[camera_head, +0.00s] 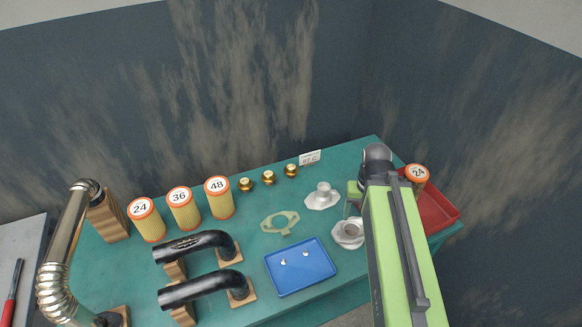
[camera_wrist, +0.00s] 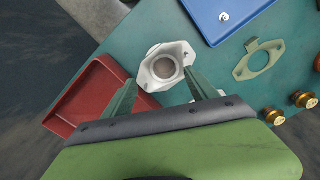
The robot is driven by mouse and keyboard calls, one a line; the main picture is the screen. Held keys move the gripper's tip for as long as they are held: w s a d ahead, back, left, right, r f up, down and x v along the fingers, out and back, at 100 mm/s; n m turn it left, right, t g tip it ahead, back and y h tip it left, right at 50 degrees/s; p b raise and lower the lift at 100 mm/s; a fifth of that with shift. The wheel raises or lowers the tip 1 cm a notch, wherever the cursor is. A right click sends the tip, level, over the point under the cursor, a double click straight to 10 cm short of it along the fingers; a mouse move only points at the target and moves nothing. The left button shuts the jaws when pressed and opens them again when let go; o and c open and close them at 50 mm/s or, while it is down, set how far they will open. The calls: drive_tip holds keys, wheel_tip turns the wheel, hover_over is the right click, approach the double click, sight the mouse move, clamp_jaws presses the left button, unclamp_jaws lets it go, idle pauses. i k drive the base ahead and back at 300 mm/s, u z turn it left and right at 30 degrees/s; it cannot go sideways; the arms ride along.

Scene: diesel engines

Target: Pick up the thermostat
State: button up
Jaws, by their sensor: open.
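Three small brass thermostats (camera_head: 268,177) stand in a row near the back edge of the green table, left of a small white sign. Some brass pieces also show at the right edge of the wrist view (camera_wrist: 303,99). My gripper (camera_wrist: 159,77) is open and empty, its fingers pointing down over a pale metal housing (camera_wrist: 172,51) with a round bore. It is well to the right of the thermostats in the head view, where my arm hides most of it.
A pale housing (camera_head: 323,196), a greenish gasket (camera_head: 280,222) and a blue tray (camera_head: 301,280) lie near the middle. A red tray (camera_head: 435,209) is at the right. Numbered filters (camera_head: 180,210) and black pipes (camera_head: 194,245) stand at the left.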

sight(291, 170)
drive_tip(key=k, duration=0.6)
drive_tip(key=u, duration=2.1)
drive_tip(key=k, duration=1.3)
drive_tip(key=z, duration=0.55)
drive_tip(key=i, duration=0.95)
drive_tip(key=u, duration=0.1)
